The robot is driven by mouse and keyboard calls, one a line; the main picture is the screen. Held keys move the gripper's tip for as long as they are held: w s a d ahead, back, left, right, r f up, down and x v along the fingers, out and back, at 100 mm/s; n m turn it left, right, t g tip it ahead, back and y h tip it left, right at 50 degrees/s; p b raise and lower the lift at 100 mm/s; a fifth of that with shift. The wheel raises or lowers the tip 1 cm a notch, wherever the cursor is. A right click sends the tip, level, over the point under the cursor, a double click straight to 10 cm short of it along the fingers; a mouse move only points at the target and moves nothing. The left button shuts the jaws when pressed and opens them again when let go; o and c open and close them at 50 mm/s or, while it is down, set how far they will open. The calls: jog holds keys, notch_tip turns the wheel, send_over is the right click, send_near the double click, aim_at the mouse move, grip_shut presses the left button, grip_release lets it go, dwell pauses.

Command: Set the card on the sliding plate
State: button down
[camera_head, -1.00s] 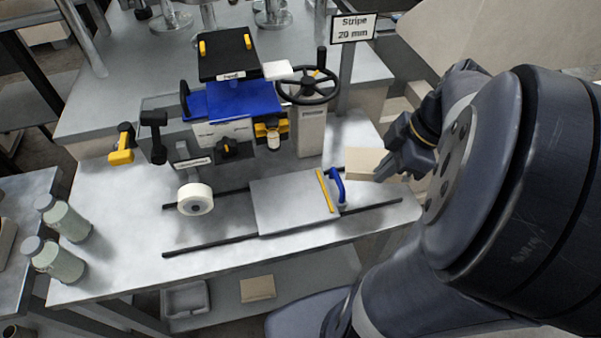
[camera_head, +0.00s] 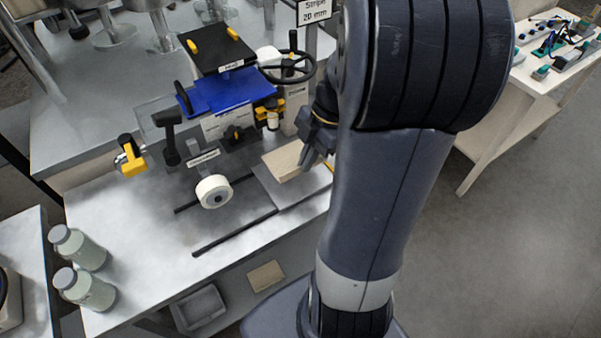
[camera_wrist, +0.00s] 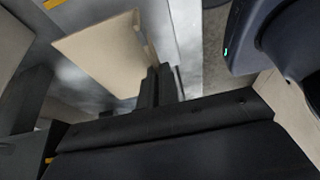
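The card (camera_head: 286,161) is a tan, flat rectangle. My gripper (camera_head: 315,150) is shut on its right edge and holds it over the sliding plate (camera_head: 288,191). In the wrist view the card (camera_wrist: 105,55) extends from the dark fingers (camera_wrist: 156,88). The sliding plate is a grey slab on two dark rails; its right part and blue handle are hidden by my arm. I cannot tell whether the card touches the plate.
A white roll (camera_head: 214,191) stands left of the plate. Behind is the machine with a blue block (camera_head: 232,92) and handwheel (camera_head: 287,67). Two bottles (camera_head: 80,248) stand at left. A grey tray (camera_head: 200,308) and another tan piece (camera_head: 266,276) lie on the lower shelf.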

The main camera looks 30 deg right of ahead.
aim_at(306, 184)
jog(key=shift+f, duration=2.6)
jog(key=shift+f, duration=0.1)
jog(key=shift+f, duration=0.1)
jog(key=c, duration=1.7)
grip_release()
jog(key=shift+r, duration=0.2)
jog(key=v, duration=1.2)
